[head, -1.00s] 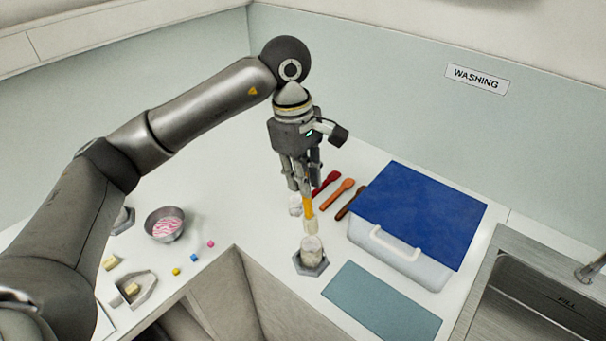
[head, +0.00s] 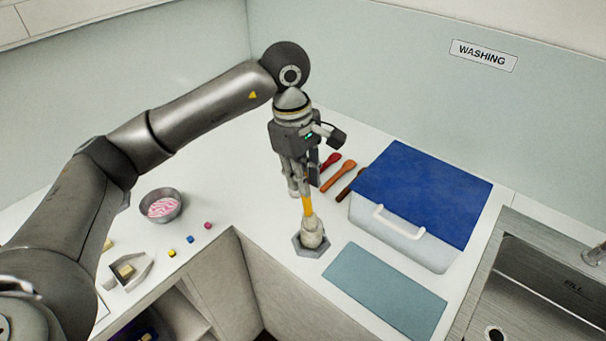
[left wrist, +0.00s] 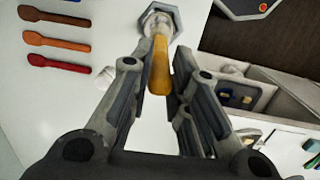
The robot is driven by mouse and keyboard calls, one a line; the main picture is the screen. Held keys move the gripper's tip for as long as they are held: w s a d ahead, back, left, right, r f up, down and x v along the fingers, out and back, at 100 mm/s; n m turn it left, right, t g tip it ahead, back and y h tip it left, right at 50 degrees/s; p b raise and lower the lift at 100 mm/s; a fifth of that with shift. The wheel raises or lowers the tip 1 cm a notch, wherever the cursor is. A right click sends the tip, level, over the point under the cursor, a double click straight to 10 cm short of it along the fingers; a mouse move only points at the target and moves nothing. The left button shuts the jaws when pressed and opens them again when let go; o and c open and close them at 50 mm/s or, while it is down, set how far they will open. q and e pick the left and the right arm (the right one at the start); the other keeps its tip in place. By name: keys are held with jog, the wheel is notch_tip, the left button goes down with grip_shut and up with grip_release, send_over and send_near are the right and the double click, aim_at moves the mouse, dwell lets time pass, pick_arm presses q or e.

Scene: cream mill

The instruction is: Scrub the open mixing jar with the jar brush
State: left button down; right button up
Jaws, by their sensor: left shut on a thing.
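My left gripper (head: 301,188) points down and is shut on the jar brush, whose yellow handle (head: 307,206) hangs below the fingers. In the left wrist view the handle (left wrist: 160,68) shows between the fingers. The pale mixing jar (head: 313,240) stands upright in a grey hexagonal holder (head: 298,251) on the counter. The brush's lower end meets the jar's mouth; how deep the bristles reach inside is hidden. The jar also shows in the left wrist view (left wrist: 157,24), with the handle lined up on it. My right gripper is not in view.
A blue-lidded box (head: 425,190) with a white handle stands right of the jar, near a teal mat (head: 385,292). Red and orange spoons (head: 338,177) lie behind. A sink (head: 540,290) is at right, a bowl (head: 161,205) and small cubes at left.

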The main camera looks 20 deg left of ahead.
aim_at(303, 204)
pick_arm(q)
jog(key=shift+f+b, duration=1.95)
jog(key=shift+f, duration=0.3)
jog(key=shift+r, duration=0.15)
